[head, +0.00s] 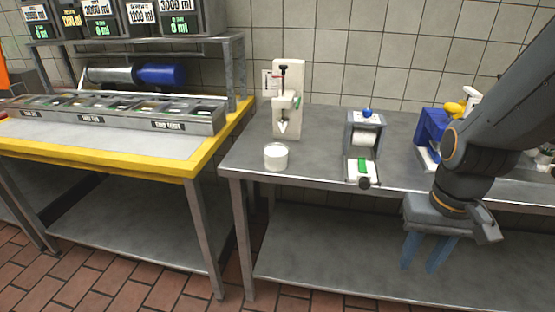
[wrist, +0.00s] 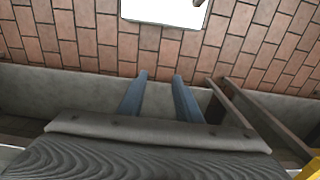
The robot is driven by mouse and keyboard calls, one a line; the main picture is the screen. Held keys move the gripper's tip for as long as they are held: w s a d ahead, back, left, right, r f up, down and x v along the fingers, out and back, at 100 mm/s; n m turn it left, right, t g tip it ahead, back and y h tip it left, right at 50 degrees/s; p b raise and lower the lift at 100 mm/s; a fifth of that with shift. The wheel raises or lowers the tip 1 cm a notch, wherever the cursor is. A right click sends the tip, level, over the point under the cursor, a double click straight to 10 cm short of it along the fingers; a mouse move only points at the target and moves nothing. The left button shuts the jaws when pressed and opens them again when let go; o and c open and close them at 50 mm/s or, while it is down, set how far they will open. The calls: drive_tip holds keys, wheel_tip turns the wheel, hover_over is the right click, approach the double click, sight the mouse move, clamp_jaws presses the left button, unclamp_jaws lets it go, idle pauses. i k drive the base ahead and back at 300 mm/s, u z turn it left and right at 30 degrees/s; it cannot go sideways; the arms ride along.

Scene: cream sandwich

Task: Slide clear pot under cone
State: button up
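The pot (head: 276,156) stands upright near the front left corner of the metal table, and it looks whitish rather than clear. The cone (head: 282,126) hangs point down from a white dispenser stand (head: 289,95) just behind the pot. The pot is in front of the cone, slightly to its left, not beneath it. My gripper (head: 425,254) points down in front of the table's edge, well to the right of the pot. Its blue fingers are apart and empty; they also show in the wrist view (wrist: 160,88).
A small machine with a green-topped tray (head: 362,168) stands between my gripper and the pot. A blue device (head: 431,132) is behind my arm. A yellow-edged counter (head: 150,165) with ingredient bins is at the left. The tabletop between pot and small machine is clear.

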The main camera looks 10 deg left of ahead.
sight(276, 155)
drive_tip(key=u, duration=1.7)
drive_tip(key=i, duration=0.9)
drive_tip(key=z, duration=1.65)
